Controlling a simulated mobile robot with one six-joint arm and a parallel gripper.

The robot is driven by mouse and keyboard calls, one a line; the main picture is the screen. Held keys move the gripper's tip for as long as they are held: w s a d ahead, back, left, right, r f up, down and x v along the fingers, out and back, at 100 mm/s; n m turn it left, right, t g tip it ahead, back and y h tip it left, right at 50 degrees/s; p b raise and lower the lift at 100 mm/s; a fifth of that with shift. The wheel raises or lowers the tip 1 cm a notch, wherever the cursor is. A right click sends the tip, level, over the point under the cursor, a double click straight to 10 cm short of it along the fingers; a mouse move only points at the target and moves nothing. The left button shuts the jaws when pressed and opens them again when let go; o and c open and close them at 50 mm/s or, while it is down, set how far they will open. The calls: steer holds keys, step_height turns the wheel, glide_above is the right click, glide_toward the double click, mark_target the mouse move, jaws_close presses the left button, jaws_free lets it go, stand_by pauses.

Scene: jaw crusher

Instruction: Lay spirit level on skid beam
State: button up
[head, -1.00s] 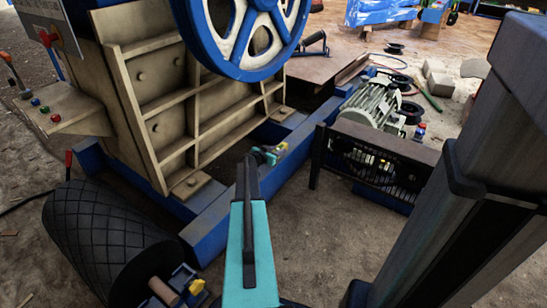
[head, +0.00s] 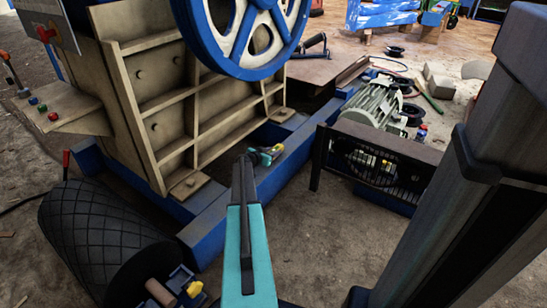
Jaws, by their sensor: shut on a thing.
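The blue skid beam (head: 309,139) runs diagonally along the foot of the tan crusher body, from the roller at lower left up to the motor. My gripper (head: 265,154) is at the end of my teal and black arm, in front of the beam in the picture. Most of the level is hidden or too small to make out. I cannot tell whether it touches the beam or is above it.
The blue-rimmed flywheel (head: 245,35) hangs over the area behind my gripper. A black roller (head: 95,240) lies at lower left. A guarded fan frame (head: 375,165) and a motor (head: 370,107) stand to the right. Bare ground lies in front of the beam.

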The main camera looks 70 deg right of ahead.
steer(key=shift+f+b, duration=0.35)
steer(key=shift+f, duration=0.35)
steer(key=shift+f, duration=0.1)
steer(key=o, duration=1.1)
steer(key=shift+o, duration=0.2)
steer(key=shift+w+a+r+p, duration=0.1)
steer(key=shift+a+r+p, duration=0.3)
steer(key=shift+a, duration=0.15)
steer(key=p+v, duration=0.3)
steer(key=v, duration=0.6)
steer(key=shift+a+r+p, duration=0.1)
steer(key=shift+a+p, duration=0.1)
steer(key=shift+p, duration=0.1)
steer(key=shift+w+a+r, duration=0.15)
steer(key=shift+w+a, duration=0.05)
steer(key=shift+a, duration=0.4)
